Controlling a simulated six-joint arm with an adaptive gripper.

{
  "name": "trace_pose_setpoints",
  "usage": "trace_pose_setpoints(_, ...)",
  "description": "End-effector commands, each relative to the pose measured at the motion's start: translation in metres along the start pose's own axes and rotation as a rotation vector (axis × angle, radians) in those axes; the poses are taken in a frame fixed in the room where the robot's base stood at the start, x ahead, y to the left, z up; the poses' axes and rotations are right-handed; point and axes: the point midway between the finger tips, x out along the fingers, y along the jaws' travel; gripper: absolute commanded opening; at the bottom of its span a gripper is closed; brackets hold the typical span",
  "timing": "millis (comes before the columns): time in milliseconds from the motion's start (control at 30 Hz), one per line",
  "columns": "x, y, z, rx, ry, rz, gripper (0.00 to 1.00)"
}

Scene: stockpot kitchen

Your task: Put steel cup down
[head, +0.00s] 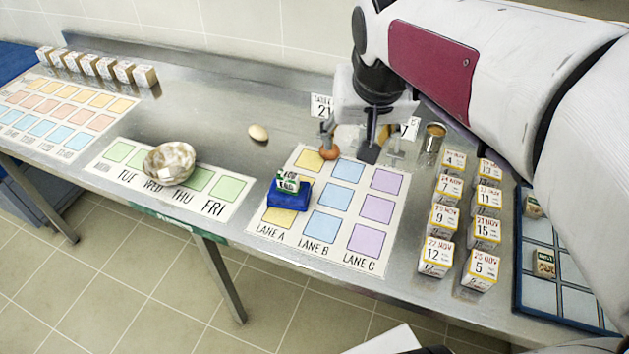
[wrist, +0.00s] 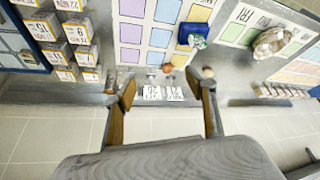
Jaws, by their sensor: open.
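The steel cup (head: 433,140) stands upright on the steel counter, right of my gripper in the head view. My gripper (wrist: 162,82) is open, with its fingers spread wide and nothing seen held between them. In the head view my gripper (head: 372,152) hangs over the counter behind the lane sheet, apart from the cup. In the wrist view a small round thing near the left fingertip may be the cup, but it is partly hidden.
A brown ball (head: 329,152), number cards (head: 321,107) and an egg (head: 258,132) are near my gripper. Date boxes (head: 440,255) stand right of the lane sheet (head: 330,250). A blue block (head: 287,195) sits on Lane A; a bowl (head: 169,163) is on the weekday sheet.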

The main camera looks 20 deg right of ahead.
Motion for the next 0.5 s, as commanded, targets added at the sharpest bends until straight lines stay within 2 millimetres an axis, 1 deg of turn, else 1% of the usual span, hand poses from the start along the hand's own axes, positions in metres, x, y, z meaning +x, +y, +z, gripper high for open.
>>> trace_pose_setpoints(33, -0.006, -0.006, 0.011, -0.023, 0.005, -0.012, 0.56)
trace_pose_setpoints(200, -0.018, -0.020, 0.047, -0.099, 0.014, -0.047, 0.56)
trace_pose_setpoints(500, -0.031, -0.036, 0.113, -0.231, 0.027, -0.108, 0.56)
